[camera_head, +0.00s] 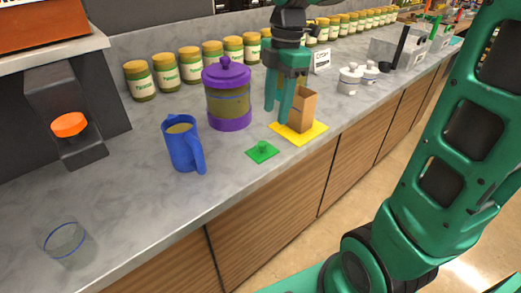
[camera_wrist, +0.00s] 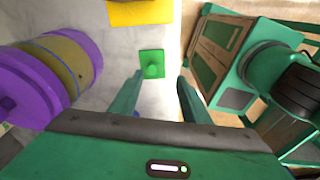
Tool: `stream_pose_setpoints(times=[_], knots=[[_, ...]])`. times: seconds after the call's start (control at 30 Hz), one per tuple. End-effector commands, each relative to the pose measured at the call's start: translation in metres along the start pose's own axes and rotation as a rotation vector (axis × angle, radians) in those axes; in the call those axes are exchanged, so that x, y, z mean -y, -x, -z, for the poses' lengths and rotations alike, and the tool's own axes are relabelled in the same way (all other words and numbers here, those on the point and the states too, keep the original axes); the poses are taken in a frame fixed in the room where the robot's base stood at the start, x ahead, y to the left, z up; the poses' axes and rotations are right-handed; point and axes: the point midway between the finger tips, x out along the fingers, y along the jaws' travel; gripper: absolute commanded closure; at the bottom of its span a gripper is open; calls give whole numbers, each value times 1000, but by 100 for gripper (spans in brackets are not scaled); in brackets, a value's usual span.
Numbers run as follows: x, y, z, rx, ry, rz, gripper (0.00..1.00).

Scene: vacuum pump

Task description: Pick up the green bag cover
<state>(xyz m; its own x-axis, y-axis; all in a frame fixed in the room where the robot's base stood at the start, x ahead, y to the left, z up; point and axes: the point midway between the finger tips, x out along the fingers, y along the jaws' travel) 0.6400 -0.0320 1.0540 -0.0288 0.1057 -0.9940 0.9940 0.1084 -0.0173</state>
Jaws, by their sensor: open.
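The green bag cover (camera_head: 262,151) is a small flat green square with a round knob on top. It lies on the grey counter near its front edge, in front of a yellow mat. In the wrist view the cover (camera_wrist: 151,64) shows ahead of the open fingers, a little left of the midline between them. My gripper (camera_head: 281,115) is open and empty, above the counter behind the cover, beside the brown box. In the wrist view both fingers of my gripper (camera_wrist: 160,82) are apart, with nothing between them.
A brown box (camera_head: 302,109) stands on the yellow mat (camera_head: 313,133). A purple-lidded canister (camera_head: 228,100) and a blue pitcher (camera_head: 184,147) stand left of the cover. A clear glass (camera_head: 68,243) is at front left. Labelled jars (camera_head: 166,74) line the back. Counter around the cover is clear.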

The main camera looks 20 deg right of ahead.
Motion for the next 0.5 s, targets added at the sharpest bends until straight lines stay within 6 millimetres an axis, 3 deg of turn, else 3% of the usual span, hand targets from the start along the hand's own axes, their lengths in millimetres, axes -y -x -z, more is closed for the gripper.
stream_pose_setpoints(times=[0.2,0.5], knots=[[-16,-3,18,-12,203,9,57],[-15,-45,19,-12,208,11,57]])
